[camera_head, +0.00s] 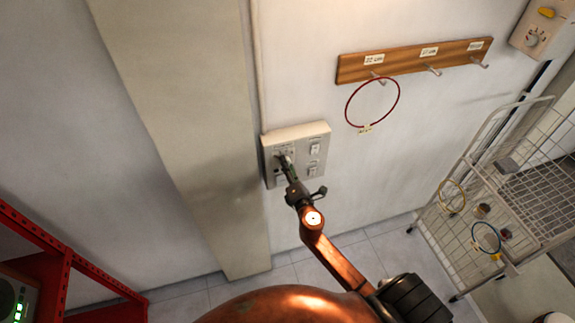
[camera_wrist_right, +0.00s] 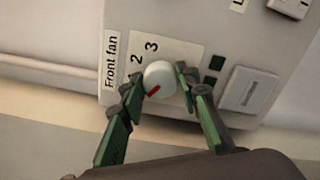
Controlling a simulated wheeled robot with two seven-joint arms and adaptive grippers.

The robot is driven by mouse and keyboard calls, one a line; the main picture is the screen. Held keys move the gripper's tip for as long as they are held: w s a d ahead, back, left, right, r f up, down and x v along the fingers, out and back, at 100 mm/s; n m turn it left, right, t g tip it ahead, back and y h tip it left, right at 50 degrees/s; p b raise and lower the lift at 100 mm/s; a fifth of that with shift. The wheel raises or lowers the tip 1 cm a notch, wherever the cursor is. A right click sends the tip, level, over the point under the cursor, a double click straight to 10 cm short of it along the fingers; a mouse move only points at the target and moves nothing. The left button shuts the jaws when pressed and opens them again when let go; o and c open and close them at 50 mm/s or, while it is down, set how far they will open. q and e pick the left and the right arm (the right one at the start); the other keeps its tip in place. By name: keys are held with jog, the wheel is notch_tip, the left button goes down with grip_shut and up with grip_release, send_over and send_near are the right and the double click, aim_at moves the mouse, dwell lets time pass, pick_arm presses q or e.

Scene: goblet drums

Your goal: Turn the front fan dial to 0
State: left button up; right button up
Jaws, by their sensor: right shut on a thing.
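The front fan dial (camera_wrist_right: 159,79) is a round white knob with a red mark, on a wall panel labelled "Front fan". The digits 2 and 3 show above it; other digits are hidden. The red mark points toward the lower left in the right wrist view. My right gripper (camera_wrist_right: 158,84) has its green-padded fingers on either side of the dial, shut on it. In the head view my right gripper (camera_head: 287,165) reaches the left part of the white switch panel (camera_head: 322,134), and covers the dial there. My left gripper is not in view.
Rocker switches (camera_head: 315,148) sit on the panel's right side. A wooden hook rail (camera_head: 405,62) with a red ring (camera_head: 348,103) is to the right. A wall pillar (camera_head: 190,120) is close on the left. A wire cart (camera_head: 525,200) stands at right, a red shelf (camera_head: 68,270) lower left.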

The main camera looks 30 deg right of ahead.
jog(key=shift+f+n, duration=0.1)
jog(key=shift+n, duration=0.3)
jog(key=o, duration=1.1)
jog(key=shift+o, duration=0.2)
jog(key=shift+s, duration=0.1)
jog(key=v, duration=1.2)
jog(key=shift+a, duration=0.1)
